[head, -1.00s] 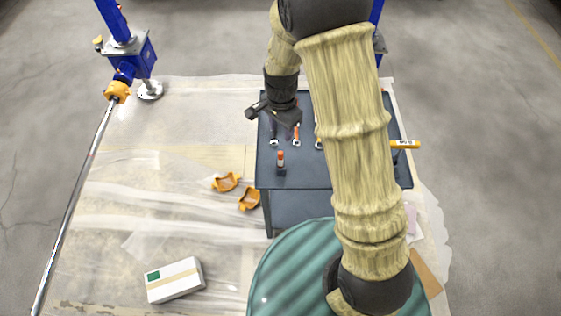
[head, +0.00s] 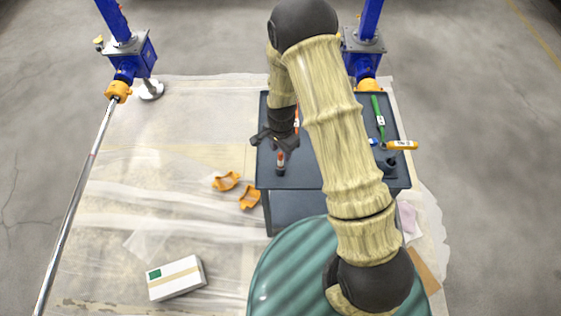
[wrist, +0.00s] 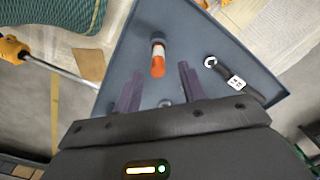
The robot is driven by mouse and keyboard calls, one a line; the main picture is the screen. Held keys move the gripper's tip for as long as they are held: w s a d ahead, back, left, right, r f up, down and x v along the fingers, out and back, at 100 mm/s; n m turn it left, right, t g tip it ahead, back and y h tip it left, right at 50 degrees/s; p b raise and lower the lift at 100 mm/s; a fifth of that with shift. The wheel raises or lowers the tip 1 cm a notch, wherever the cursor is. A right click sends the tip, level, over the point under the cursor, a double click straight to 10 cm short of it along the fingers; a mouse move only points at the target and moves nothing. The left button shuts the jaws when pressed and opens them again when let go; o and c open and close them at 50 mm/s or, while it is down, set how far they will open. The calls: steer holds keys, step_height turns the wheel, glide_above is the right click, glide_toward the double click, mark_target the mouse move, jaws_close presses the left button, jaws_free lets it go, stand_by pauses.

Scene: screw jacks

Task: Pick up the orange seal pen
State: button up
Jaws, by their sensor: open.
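My gripper (head: 276,146) is just behind and above the pen in the head view. The pen's lower part is hard to make out.
Blue screw jacks (head: 132,58) stand behind.

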mark_target(281, 159)
steer(key=f+p, duration=0.1)
steer(key=f, duration=0.3)
steer(key=shift+s+p, duration=0.2)
steer(key=shift+p, duration=0.2)
steer(key=shift+f, duration=0.6)
steer(key=shift+w, duration=0.15)
steer(key=shift+a, duration=0.15)
steer(key=c, duration=0.6)
jaws_close()
